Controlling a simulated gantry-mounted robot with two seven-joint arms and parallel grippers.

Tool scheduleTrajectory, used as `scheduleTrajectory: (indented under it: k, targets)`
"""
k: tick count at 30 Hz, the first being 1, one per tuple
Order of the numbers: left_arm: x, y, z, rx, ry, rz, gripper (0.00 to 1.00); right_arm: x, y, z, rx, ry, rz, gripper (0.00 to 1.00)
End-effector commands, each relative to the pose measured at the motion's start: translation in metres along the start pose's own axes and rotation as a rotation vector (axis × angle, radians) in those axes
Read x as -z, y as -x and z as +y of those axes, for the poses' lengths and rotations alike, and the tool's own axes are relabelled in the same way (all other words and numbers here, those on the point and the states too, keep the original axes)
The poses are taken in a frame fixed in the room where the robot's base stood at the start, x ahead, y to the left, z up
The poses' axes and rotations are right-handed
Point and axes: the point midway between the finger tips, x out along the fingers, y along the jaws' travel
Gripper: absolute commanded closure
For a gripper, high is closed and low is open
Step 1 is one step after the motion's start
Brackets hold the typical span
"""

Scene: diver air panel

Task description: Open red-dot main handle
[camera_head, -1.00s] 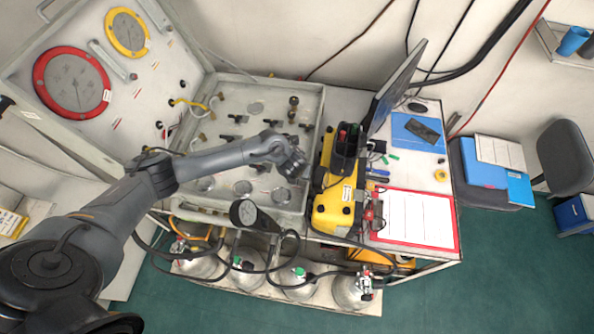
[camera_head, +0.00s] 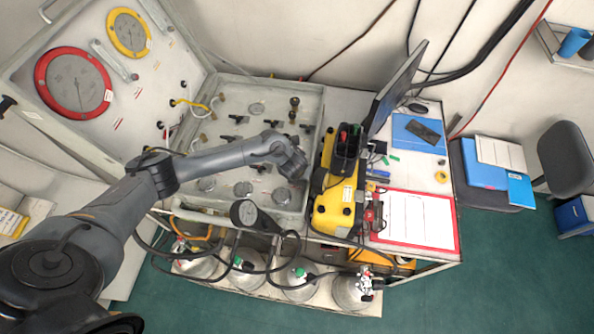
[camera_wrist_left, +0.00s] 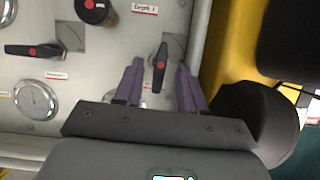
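In the left wrist view a dark lever handle with a red dot (camera_wrist_left: 160,68) stands on the grey panel, its long axis running nearly up and down in the picture. My left gripper (camera_wrist_left: 158,78) is open, with one purple-grey finger on each side of this handle and a visible gap to both. Another dark red-dot handle (camera_wrist_left: 33,51) lies crosswise at the left. In the head view my left gripper (camera_head: 293,165) is over the lower right of the panel; its fingers and the handle below are hidden there. The right gripper is not in view.
A round black knob (camera_wrist_left: 92,9) and a small gauge (camera_wrist_left: 36,99) are nearby on the panel. The yellow case (camera_head: 335,212) stands close beyond the panel's right rim. Hoses and gas cylinders (camera_head: 297,278) are below the front edge.

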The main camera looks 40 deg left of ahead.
Motion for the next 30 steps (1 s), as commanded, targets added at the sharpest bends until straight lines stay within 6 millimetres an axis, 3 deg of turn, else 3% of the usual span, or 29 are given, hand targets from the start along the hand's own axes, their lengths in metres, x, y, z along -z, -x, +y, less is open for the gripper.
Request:
scheduleTrajectory:
  k: [18,30]
  targets:
    - [-0.002,0.092,-0.001,0.002,-0.001,-0.003,0.60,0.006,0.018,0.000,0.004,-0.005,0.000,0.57]
    - [-0.001,0.105,0.000,0.000,0.002,-0.002,0.60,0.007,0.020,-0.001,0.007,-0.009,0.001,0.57]
